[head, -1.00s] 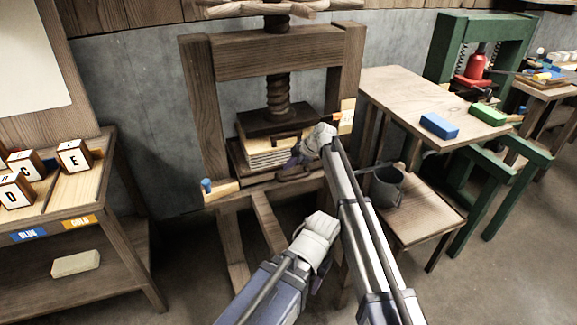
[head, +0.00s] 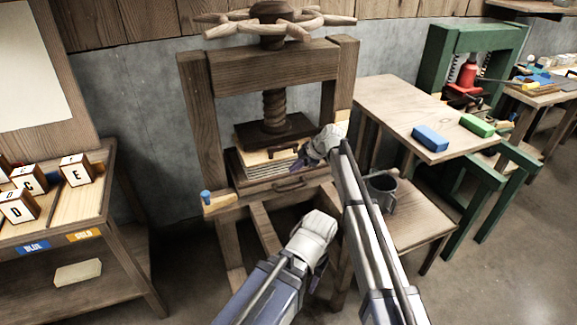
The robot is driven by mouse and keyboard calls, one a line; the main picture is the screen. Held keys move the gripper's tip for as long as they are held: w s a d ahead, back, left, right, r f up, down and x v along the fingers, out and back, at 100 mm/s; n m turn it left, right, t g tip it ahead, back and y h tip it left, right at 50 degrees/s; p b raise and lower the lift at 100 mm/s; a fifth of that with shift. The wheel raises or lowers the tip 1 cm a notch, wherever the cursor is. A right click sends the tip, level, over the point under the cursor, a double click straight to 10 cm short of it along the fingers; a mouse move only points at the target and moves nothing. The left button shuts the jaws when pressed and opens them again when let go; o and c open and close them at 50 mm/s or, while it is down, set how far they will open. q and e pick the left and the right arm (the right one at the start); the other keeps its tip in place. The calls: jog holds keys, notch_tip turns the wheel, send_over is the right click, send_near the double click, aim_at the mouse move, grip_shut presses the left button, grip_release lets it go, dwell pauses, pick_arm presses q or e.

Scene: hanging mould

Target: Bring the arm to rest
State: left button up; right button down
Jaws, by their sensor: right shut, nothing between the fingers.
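My right gripper (head: 300,163) is shut and empty. Its dark fingers point left, in front of the right side of the wooden press (head: 196,112). In the picture they overlap the edge of the paper stack (head: 258,161) in the press; I cannot tell whether they touch anything. My pale wrist and grey arm links run from there to the bottom edge.
A side table (head: 385,97) with a blue block (head: 430,138) and a green block (head: 477,125) stands right. A grey mug (head: 381,193) sits on a low stool (head: 418,222) close to my arm. A lettered-block bench (head: 113,207) stands left. Open floor lies at lower right.

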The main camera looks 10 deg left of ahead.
pick_arm(q)
jog(key=shift+r, duration=0.35)
pick_arm(e)
jog(key=shift+s+d+r, duration=0.2)
jog(key=shift+d+r, duration=0.1)
jog(key=shift+r, duration=0.05)
jog(key=shift+d, duration=0.1)
jog(key=s+d+f+m+g+h, duration=0.1)
jog(key=s+d+f+m+h, duration=0.15)
jog(key=s+d+m, duration=1.2)
jog(key=s+d+f+m+h, duration=0.3)
jog(key=s+d+m, duration=0.6)
jog(key=s+d, duration=1)
jog(key=s+a+r+n+g+h, duration=0.1)
jog(key=s+a+n, duration=0.15)
jog(key=a, duration=0.35)
jog(key=s+a+n+h, duration=0.1)
jog(key=s+a+h, duration=0.1)
jog(key=s+a, duration=0.25)
pick_arm(q)
notch_tip(320, 180, up, 13)
jog(key=p, duration=1.2)
jog(key=shift+f+p, duration=0.2)
jog(key=shift+p, duration=0.1)
pick_arm(e)
notch_tip(320, 180, up, 13)
jog(key=a, duration=0.1)
